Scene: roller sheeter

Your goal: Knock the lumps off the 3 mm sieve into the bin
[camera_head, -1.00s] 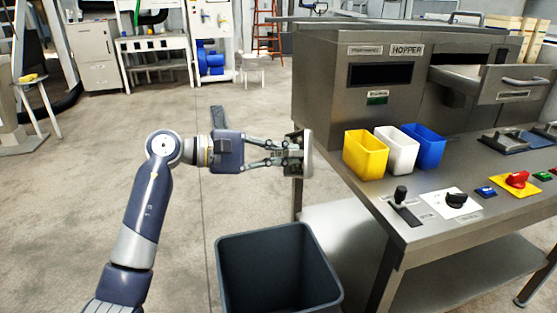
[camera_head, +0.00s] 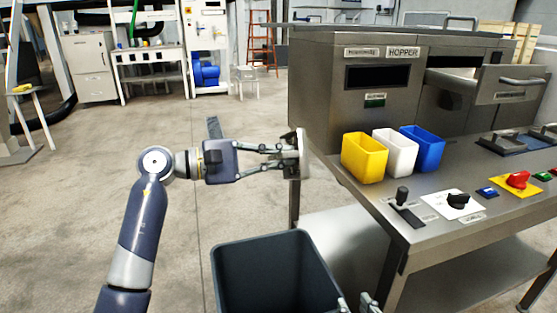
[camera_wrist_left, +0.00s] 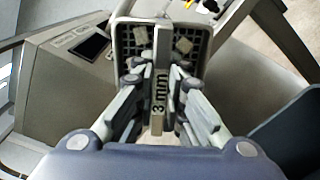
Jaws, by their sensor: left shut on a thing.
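My left gripper (camera_head: 290,157) is shut on the handle of the 3 mm sieve (camera_head: 303,153), left of the machine table and above the floor bin's far side. The sieve stands nearly edge-on in the head view. In the left wrist view the handle marked "3 mm" (camera_wrist_left: 158,100) runs between the fingers, and pale lumps (camera_wrist_left: 183,45) lie on the dark mesh. The dark grey bin (camera_head: 232,257) is open at the bottom middle; its inside looks empty where visible. My right gripper (camera_head: 356,303) shows only its fingertips, apart, beside the bin's right rim.
The steel machine with the hopper (camera_head: 340,110) stands right of the sieve. The floor at left is clear.

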